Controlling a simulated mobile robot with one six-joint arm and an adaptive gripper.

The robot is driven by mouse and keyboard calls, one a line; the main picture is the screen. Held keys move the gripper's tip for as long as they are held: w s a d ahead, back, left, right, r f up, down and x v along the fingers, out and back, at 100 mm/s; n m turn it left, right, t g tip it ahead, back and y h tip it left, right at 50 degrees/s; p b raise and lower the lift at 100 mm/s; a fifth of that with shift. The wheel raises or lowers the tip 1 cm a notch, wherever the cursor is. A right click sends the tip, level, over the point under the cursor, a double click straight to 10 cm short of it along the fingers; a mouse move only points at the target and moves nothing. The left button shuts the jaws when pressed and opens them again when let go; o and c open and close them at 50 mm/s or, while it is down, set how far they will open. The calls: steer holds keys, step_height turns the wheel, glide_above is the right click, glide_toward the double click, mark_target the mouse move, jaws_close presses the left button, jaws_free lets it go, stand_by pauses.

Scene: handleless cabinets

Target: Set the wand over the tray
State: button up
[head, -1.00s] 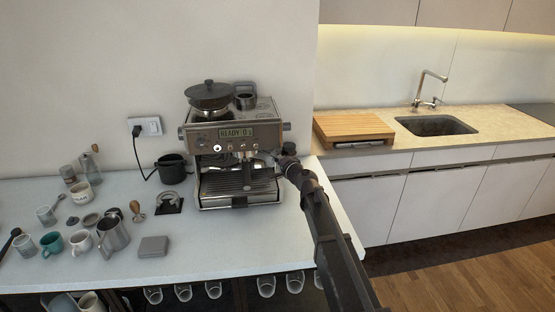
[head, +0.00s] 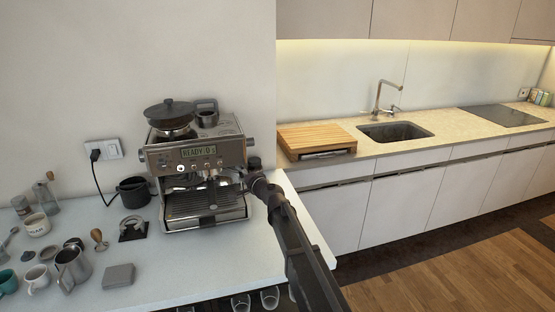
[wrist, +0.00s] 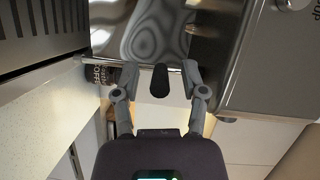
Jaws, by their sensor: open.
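The espresso machine (head: 195,152) stands on the white counter, its display reading READY. Its drip tray (head: 203,221) is at the base below the group head. My gripper (head: 247,179) is at the machine's right front side and covers most of the steam wand there. In the wrist view, my gripper (wrist: 160,75) has its two fingers apart. A dark rounded piece, seemingly the wand's grip (wrist: 160,82), shows between them, with a thin steel tube beside it. I cannot tell whether either finger touches it. The drip tray's slotted edge (wrist: 38,32) shows at upper left.
Left of the machine are a knock box (head: 133,192), a tamper (head: 99,240), a steel pitcher (head: 72,266), a grey block (head: 118,276) and several cups. The counter in front of the machine is clear. A sink (head: 395,132) and a wooden board (head: 315,138) are at right.

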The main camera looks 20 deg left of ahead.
steer(key=shift+d, duration=0.1)
steer(key=s+d+f+n+g+h, duration=0.1)
steer(key=s+d+f+n+h, duration=0.2)
steer(key=d, duration=0.9)
steer(key=s+d+f+g+h, duration=0.15)
steer(key=d+f, duration=0.35)
steer(key=d, duration=0.8)
steer(key=s+d+f+n+g+h, duration=0.2)
steer(key=d+f+h, duration=0.15)
steer(key=d, duration=0.85)
steer(key=s+d+f+g+h, duration=0.1)
steer(key=s+d+f+h, duration=0.1)
steer(key=s+d, duration=0.3)
steer(key=s+d+f+g+h, duration=0.1)
steer(key=s+d, duration=0.4)
steer(key=d, duration=0.8)
steer(key=s+d+f+m+g+h, duration=0.1)
steer(key=s+d+h, duration=0.3)
steer(key=d, duration=0.5)
steer(key=shift+s+f+g, duration=0.45)
steer(key=shift+s+f, duration=0.35)
steer(key=shift+f, duration=0.1)
